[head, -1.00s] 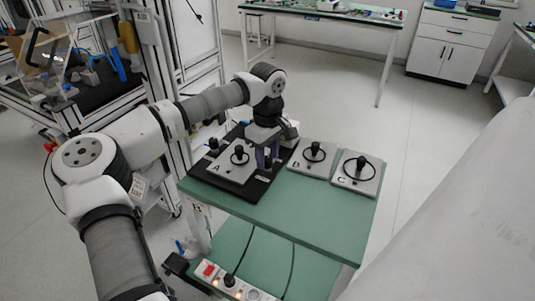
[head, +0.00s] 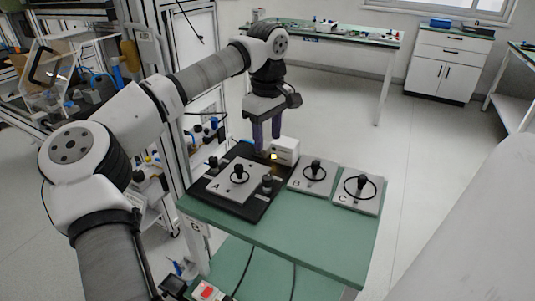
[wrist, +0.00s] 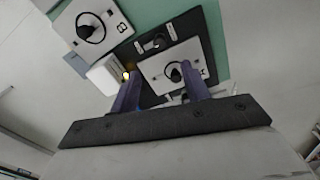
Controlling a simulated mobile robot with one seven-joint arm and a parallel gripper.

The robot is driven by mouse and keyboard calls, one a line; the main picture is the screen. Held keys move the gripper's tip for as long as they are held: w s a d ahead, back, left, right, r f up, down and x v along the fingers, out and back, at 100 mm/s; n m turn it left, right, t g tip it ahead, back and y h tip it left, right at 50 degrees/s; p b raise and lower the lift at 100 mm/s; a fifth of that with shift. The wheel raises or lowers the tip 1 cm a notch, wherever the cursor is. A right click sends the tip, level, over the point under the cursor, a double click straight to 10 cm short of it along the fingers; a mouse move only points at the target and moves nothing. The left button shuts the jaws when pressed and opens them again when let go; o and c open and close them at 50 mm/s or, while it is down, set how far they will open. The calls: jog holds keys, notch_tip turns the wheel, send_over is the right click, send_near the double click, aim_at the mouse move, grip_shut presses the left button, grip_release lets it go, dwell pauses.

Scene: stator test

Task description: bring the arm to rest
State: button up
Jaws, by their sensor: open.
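My gripper (head: 265,143) hangs fingers-down above the back edge of the black tray on the green table. Its two purple fingers are apart with nothing between them, as the wrist view also shows (wrist: 162,98). Plate A (head: 225,186), grey with a black knob and ring, sits on the black tray (head: 262,205). Plates B (head: 322,186) and C (head: 347,203), each with a black knob and ring, lie on the table to the right of the tray. My arm reaches across from the left.
The green table (head: 310,235) has bare room at its front. A white box (head: 286,149) with a lit yellow lamp (head: 274,157) stands behind the tray, close to my fingers. A metal frame stands at the left. A workbench (head: 330,38) and white cabinet (head: 445,65) are at the back.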

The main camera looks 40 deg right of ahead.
notch_tip(320, 180, up, 2)
dwell(0.6)
